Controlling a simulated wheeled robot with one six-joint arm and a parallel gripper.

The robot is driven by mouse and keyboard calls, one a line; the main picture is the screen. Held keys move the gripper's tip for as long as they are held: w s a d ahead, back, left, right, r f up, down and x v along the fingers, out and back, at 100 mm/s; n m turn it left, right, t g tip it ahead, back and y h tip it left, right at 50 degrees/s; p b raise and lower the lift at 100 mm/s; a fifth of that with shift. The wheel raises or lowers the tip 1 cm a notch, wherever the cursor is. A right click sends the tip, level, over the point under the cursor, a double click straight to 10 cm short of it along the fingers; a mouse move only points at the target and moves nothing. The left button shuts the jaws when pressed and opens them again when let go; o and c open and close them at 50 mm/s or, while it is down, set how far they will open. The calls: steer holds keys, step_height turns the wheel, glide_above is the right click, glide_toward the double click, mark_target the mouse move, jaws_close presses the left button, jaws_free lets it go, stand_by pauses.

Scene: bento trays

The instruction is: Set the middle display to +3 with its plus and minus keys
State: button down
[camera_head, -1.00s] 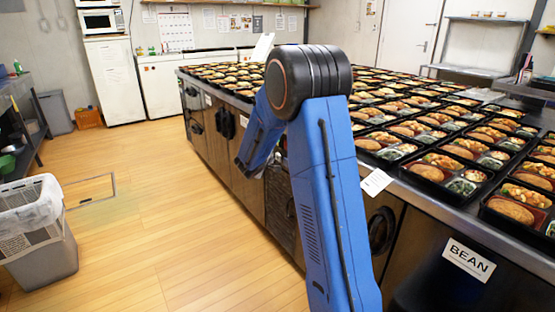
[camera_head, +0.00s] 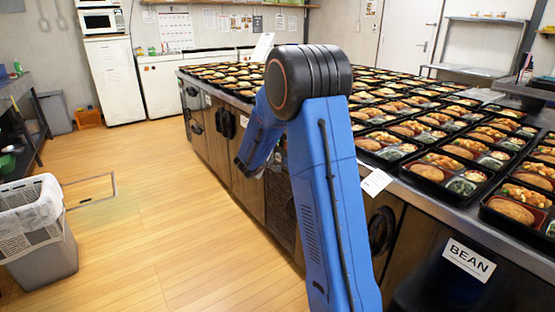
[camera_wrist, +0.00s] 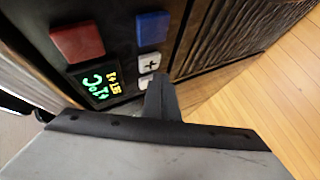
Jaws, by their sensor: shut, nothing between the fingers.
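In the wrist view a dark panel holds a small display (camera_wrist: 98,86) with lit green and yellow characters, seen upside down. Its yellow line seems to read SET +1; the green line seems to be a temperature, hard to read. Beside it are a pale plus key (camera_wrist: 150,63) and a pale minus key (camera_wrist: 145,82), the latter partly covered. My gripper (camera_wrist: 161,82) is shut and empty, its tip close to the minus key; I cannot tell if it touches. In the head view my gripper is not clearly seen, and the display cannot be made out.
A red block (camera_wrist: 77,42) and a blue block (camera_wrist: 153,28) sit on the panel near the keys. In the head view the counter (camera_head: 440,203) carries many bento trays. A bin (camera_head: 38,240) stands at left; the wooden floor between is clear.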

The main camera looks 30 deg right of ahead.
steer(key=shift+d, duration=0.1)
steer(key=shift+d, duration=0.35)
steer(key=shift+d, duration=0.45)
stand_by(1.0)
steer(key=shift+a, duration=0.9)
steer(key=shift+s+a, duration=0.1)
steer(key=shift+a, duration=2.4)
stand_by(1.8)
steer(key=shift+a, duration=1.85)
